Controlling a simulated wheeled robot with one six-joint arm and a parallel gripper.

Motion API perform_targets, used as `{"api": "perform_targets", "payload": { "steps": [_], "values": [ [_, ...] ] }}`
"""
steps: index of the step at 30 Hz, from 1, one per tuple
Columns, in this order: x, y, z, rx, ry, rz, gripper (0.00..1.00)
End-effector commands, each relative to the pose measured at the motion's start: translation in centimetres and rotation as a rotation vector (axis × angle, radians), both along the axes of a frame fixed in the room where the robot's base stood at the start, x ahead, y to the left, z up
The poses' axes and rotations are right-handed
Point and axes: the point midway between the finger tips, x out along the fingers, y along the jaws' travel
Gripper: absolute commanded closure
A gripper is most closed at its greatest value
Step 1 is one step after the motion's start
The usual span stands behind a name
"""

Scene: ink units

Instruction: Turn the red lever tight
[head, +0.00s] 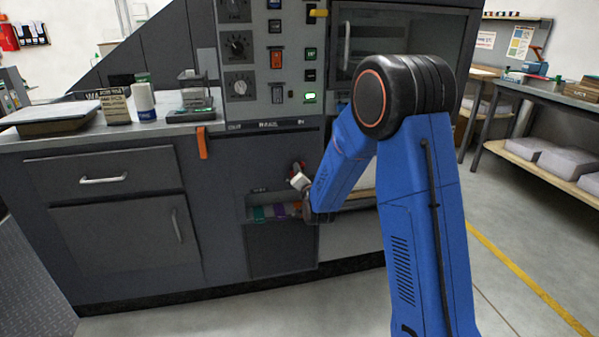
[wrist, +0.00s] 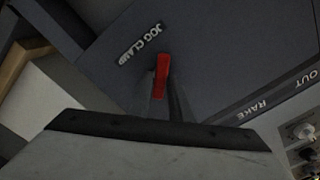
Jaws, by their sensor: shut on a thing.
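The red lever (wrist: 162,72) stands out from a dark panel in the wrist view, beside white lettering that reads JOG CLAMP. My gripper (wrist: 164,101) is shut on the red lever, with a finger on each side of it. The lever's upper end shows beyond the fingertips, and its lower part is hidden between them. In the head view my gripper (head: 299,179) is at the front of the dark machine, just above a low recess. The lever is too small and too covered there to make out clearly.
Below my gripper, a recess holds green (head: 258,213), purple (head: 279,211) and orange units. An orange handle (head: 202,143) hangs from the counter edge at left. A control panel (head: 268,60) with knobs and switches stands above. Open floor lies at right, before a shelf bench (head: 540,150).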

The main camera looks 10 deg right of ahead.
Motion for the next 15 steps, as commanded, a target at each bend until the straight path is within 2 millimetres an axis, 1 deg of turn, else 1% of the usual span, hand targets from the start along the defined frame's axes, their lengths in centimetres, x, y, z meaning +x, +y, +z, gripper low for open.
{"api": "perform_targets", "payload": {
  "steps": [15],
  "values": [
    [-0.04,-0.22,-0.43,0.474,0.003,-0.001,1.00]
  ]
}}
